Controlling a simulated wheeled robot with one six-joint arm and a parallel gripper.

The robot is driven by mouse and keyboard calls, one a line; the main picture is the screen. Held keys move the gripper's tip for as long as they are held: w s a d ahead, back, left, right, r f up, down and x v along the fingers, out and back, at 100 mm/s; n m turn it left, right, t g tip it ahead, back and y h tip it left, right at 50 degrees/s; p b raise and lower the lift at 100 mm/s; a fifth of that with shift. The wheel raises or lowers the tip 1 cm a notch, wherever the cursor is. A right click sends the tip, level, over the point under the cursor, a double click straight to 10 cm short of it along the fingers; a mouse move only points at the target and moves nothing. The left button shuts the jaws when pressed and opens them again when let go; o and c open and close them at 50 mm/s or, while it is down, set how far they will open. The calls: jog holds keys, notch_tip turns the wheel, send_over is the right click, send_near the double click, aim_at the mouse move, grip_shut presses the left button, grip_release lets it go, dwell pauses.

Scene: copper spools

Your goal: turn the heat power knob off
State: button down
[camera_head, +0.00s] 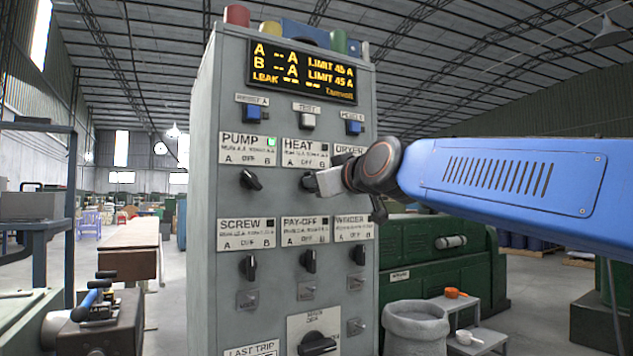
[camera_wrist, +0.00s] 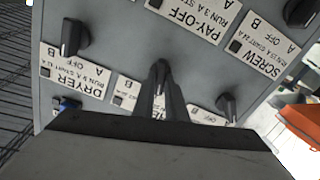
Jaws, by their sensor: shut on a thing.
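The heat knob (camera_head: 308,182) is a small dark knob under the HEAT label (camera_head: 304,152) on the grey control cabinet, second in its row. My gripper (camera_head: 318,183) reaches in from the right and is shut on this knob. In the wrist view, which is upside down, the heat knob (camera_wrist: 161,68) shows between the fingertips. The fingers and gripper body hide part of the knob and most of the HEAT label there. The knob looks close to upright in the wrist view, but its exact setting is hard to tell. The small HEAT lamp (camera_head: 325,148) looks dark.
The pump knob (camera_head: 251,180) is tilted, with a green lamp (camera_head: 271,141) lit above it. The pay-off knob (camera_head: 309,260) and screw knob (camera_head: 248,267) sit below. The dryer knob (camera_wrist: 74,38) is close beside my gripper. An amber display (camera_head: 303,72) is lit above.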

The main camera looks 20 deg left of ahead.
jog(key=shift+m, duration=1.5)
jog(key=c, duration=1.8)
grip_release()
jog(key=shift+d, duration=0.15)
jog(key=v, duration=1.7)
jog(key=shift+d, duration=0.15)
